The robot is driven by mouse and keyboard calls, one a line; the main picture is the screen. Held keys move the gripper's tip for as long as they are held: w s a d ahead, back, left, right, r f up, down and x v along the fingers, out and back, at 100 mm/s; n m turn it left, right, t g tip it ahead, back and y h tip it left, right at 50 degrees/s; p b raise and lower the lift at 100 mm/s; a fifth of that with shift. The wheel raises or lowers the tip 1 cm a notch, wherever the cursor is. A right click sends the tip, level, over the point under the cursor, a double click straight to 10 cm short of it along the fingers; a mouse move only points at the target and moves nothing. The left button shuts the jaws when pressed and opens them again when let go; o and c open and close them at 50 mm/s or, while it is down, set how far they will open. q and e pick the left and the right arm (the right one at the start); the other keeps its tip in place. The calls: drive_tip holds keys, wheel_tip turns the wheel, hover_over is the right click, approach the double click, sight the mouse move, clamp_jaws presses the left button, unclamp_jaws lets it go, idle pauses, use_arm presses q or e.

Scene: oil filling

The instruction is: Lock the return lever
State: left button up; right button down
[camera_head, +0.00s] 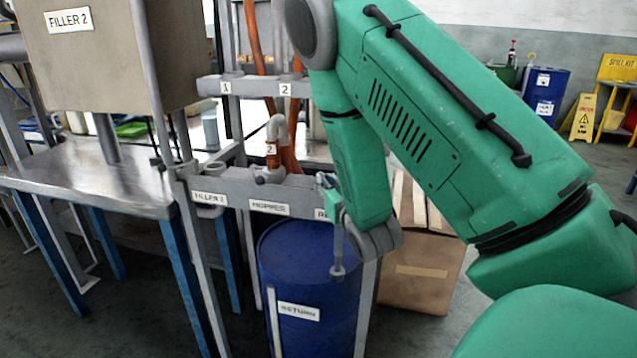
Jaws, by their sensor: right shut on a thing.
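My right arm comes in from the right and bends down to the grey rail. My right gripper (330,193) is small in view beside the partly covered "RE..." label (322,214) at the rail's right end. It is shut on the return lever there, which is mostly hidden by the gripper and wrist. A thin grey part with a rounded end (338,270) hangs below the gripper, in front of the blue drum; I cannot tell whether it belongs to the lever. The blue drum (305,270) labelled "RETURN" stands under the rail. My left gripper is not in view.
A metal table (90,175) with a "FILLER 2" box (110,60) stands left. A cardboard box (420,275) sits right of the drum.

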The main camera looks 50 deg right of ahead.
drive_tip(key=shift+f, duration=0.15)
drive_tip(key=c, duration=1.7)
unclamp_jaws()
drive_tip(key=shift+w+d, duration=0.1)
drive_tip(key=shift+w, duration=0.05)
